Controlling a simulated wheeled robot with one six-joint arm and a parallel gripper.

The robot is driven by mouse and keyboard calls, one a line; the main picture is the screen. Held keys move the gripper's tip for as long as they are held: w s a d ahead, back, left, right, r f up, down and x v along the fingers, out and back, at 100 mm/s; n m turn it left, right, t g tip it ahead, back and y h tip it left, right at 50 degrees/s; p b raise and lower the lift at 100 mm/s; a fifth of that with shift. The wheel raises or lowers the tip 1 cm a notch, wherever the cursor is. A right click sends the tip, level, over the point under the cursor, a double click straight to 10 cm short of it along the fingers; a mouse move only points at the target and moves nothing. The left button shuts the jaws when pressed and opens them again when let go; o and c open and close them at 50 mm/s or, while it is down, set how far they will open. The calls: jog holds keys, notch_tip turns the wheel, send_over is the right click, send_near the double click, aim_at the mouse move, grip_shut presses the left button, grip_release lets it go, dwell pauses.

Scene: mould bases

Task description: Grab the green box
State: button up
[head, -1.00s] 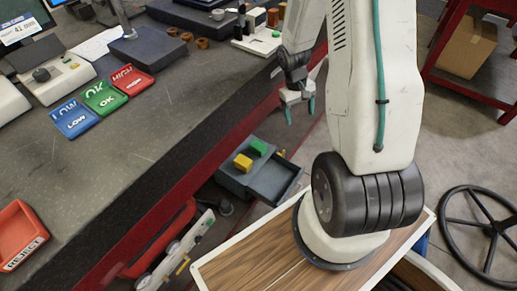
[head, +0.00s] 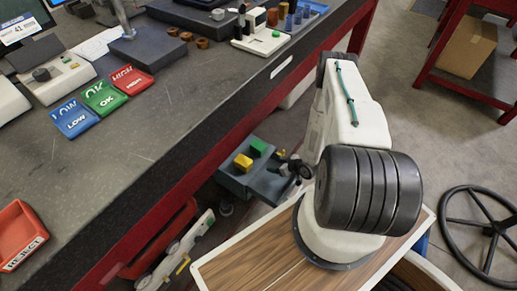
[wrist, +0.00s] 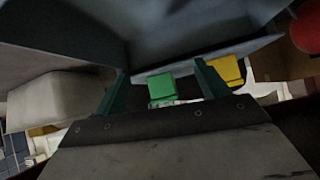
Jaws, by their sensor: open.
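The green box (head: 258,147) sits in a blue-grey bin (head: 233,183) beside the bench, just behind a yellow box (head: 243,162). My gripper (wrist: 161,70) is open and empty. In the wrist view its two teal fingers stand apart, and the green box (wrist: 161,88) shows between them, farther off and not touched. The yellow box (wrist: 227,70) is just right of the right finger. In the head view the end of my arm is low at the right side of the bin, and its fingers cannot be made out.
The bench's red edge (head: 180,190) runs close along the bin's left. In the wrist view a grey bin wall (wrist: 190,35) spans the top, close to the fingertips. The bench carries blue, green and red trays (head: 103,95). A red-framed rack (head: 470,70) stands at right.

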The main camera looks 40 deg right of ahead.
aim_at(264, 148)
jog(key=w+r+t, duration=0.1)
jog(key=w+r, duration=0.1)
jog(key=w+r+t, duration=0.2)
jog(key=shift+w+d+r+n+y, duration=0.1)
jog(key=shift+w+r+n+y, duration=0.2)
jog(key=shift+r+n+y, duration=0.1)
jog(key=x, duration=0.7)
jog(key=shift+w+r, duration=0.1)
jog(key=shift+r, duration=0.1)
jog(key=c, duration=1.2)
